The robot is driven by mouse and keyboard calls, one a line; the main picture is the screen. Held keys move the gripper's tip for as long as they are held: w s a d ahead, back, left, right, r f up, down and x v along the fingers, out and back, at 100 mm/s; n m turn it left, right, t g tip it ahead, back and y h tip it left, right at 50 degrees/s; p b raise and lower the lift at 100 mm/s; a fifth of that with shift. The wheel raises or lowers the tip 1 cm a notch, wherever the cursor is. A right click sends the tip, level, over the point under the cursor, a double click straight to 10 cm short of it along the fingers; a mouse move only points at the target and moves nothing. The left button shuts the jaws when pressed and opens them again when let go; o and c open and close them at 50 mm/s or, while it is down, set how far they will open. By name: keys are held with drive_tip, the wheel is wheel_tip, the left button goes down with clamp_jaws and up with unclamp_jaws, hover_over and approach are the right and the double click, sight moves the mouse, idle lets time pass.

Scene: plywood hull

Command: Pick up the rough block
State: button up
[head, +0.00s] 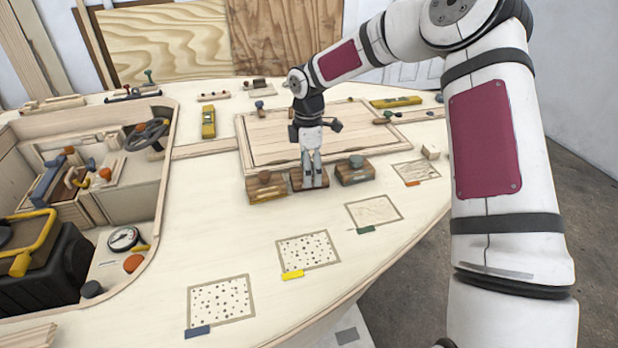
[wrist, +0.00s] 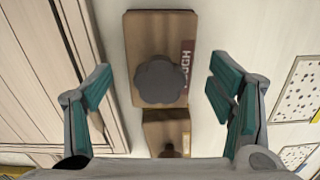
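The rough block is a brown wooden block with a dark grey lobed knob. In the wrist view the rough block (wrist: 145,28) lies between the fingers, its red-brown label partly legible as "UGH". In the head view it appears to be the middle block (head: 296,181) of a row of three, mostly hidden behind my gripper (head: 312,184). My gripper is open and empty in the wrist view (wrist: 160,92), with a teal-padded finger on each side of the block and clear gaps to it. I cannot tell how high the fingertips are above the deck.
A block with a brown knob (head: 267,193) stands close on the left; it also shows below in the wrist view (wrist: 162,130). A grey-knobbed block (head: 354,177) stands on the right. A raised hatch panel (head: 285,138) lies behind. The deck in front is open, with several outlined patches.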

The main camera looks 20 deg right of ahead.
drive_tip(key=c, duration=1.3)
drive_tip(key=shift+o, duration=0.2)
drive_tip(key=shift+r, duration=0.1)
drive_tip(key=shift+r, duration=0.6)
wheel_tip(320, 180, up, 2)
drive_tip(key=shift+r, duration=0.1)
drive_tip(key=s+d+r+p, duration=0.1)
drive_tip(key=s+p, duration=0.1)
drive_tip(key=s, duration=1.4)
drive_tip(key=shift+d+r, duration=0.2)
drive_tip(key=shift+r, duration=0.05)
